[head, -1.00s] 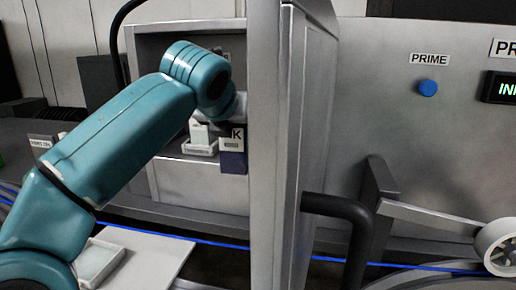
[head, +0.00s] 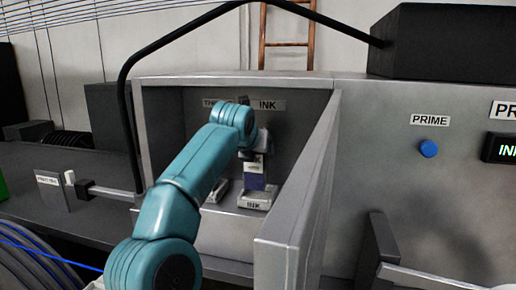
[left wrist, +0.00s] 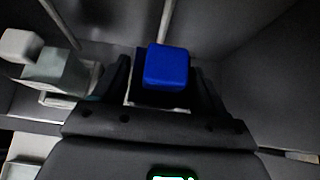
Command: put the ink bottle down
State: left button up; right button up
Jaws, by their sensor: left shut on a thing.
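The ink bottle (head: 254,180) is dark blue with a pale label and stands upright in the open cabinet, at the holder labelled INK (head: 257,203). In the left wrist view its blue cap (left wrist: 168,67) shows between the two dark fingers. My left gripper (head: 257,152) is shut on the bottle from above, partly hidden by my arm. The bottle's base is at the holder, but I cannot tell whether it rests fully on it. My right gripper is not in view.
A second holder (head: 217,190) is to the left inside the cabinet, partly behind my arm. In the left wrist view a pale bottle (left wrist: 57,72) stands there. The open cabinet door (head: 298,205) is close on the right. A black hose arches over the cabinet.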

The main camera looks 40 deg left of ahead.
aim_at(258, 161)
pick_arm(q)
jog(key=x, duration=0.3)
jog(key=shift+w+a+r+p, duration=0.1)
jog(key=shift+r+p, duration=0.2)
jog(key=shift+s+d+f, duration=0.3)
jog(key=shift+s+f, duration=0.05)
jog(key=shift+f, duration=0.25)
jog(key=shift+s+f, duration=0.1)
jog(key=shift+f, duration=0.25)
jog(key=shift+a+f, duration=0.25)
jog(key=shift+f, duration=0.1)
jog(key=shift+w+f, duration=0.15)
jog(key=shift+w, duration=0.3)
jog(key=shift+s+d, duration=0.2)
jog(key=shift+s, duration=0.15)
jog(key=o, duration=1.3)
jog(key=shift+a+f, duration=0.15)
jog(key=shift+o, duration=0.9)
jog(key=shift+w, duration=0.3)
jog(key=shift+s+r, duration=0.35)
jog(key=shift+r, duration=0.05)
jog(key=b+v, duration=0.2)
jog(key=v, duration=0.9)
jog(key=shift+d, duration=0.2)
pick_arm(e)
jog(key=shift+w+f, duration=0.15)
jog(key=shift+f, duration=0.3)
